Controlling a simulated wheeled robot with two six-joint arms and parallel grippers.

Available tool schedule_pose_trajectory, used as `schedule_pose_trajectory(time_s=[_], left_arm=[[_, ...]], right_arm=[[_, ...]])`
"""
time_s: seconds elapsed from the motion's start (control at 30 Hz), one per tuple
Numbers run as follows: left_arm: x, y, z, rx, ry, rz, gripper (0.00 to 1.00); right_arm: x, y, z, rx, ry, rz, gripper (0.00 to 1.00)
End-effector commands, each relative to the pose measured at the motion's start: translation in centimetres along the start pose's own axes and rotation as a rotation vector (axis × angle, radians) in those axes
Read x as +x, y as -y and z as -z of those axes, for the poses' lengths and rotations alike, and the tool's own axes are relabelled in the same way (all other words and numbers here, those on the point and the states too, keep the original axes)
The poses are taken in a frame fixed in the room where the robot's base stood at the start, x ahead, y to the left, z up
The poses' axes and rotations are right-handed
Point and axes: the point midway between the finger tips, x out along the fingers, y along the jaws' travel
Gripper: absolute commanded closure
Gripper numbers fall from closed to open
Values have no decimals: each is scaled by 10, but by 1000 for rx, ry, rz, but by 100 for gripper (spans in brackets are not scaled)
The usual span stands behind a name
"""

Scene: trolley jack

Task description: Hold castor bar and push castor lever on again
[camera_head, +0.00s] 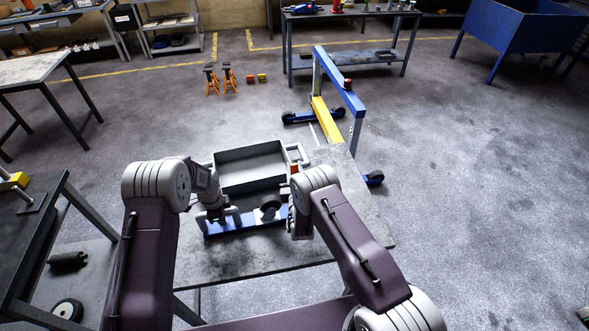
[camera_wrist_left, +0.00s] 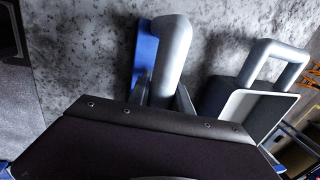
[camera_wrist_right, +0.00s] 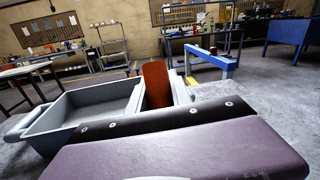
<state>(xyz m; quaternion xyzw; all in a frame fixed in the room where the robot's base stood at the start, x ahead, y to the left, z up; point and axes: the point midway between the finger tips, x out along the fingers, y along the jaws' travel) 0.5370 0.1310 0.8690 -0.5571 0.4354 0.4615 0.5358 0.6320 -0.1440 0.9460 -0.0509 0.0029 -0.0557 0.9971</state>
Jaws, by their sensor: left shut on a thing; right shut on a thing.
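The castor bar (camera_head: 250,220) is a blue bar with grey upright parts, lying along the near side of the grey tray. A dark castor wheel (camera_head: 268,206) shows on it. My left gripper (camera_wrist_left: 163,92) is shut on a rounded grey part of the bar (camera_wrist_left: 172,52), with a blue piece beside it. My right gripper (camera_wrist_right: 160,98) is shut on the red-orange castor lever (camera_wrist_right: 155,82), which stands up between its fingers. In the head view my right wrist hides most of that contact; a bit of orange (camera_head: 294,168) shows behind it.
The grey tray (camera_head: 218,186) with side handles sits on the worktable (camera_head: 345,215) just beyond the bar. A blue and yellow frame on wheels (camera_head: 340,85) stands behind. Orange jack stands (camera_head: 229,78) are farther back. Open floor lies to the right.

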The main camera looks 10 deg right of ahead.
Motion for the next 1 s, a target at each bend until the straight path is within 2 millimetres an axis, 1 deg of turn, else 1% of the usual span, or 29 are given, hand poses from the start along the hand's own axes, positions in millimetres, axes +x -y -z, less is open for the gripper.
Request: schedule_pose_trajectory(time_s=[0.33,0.47,0.6,0.7,0.8,1.0], left_arm=[[0,0,0,1,0,1,100],[0,0,0,1,0,1,100],[0,0,0,1,0,0,100],[0,0,0,1,0,0,100],[0,0,0,0,0,0,100],[0,0,0,0,0,1,100]], right_arm=[[-2,1,-1,3,21,3,100],[-15,4,-8,22,138,15,100],[-31,7,-18,49,290,30,100],[-40,9,-23,62,364,37,100],[-44,10,-25,67,392,40,100],[-44,10,-25,68,394,40,100]])
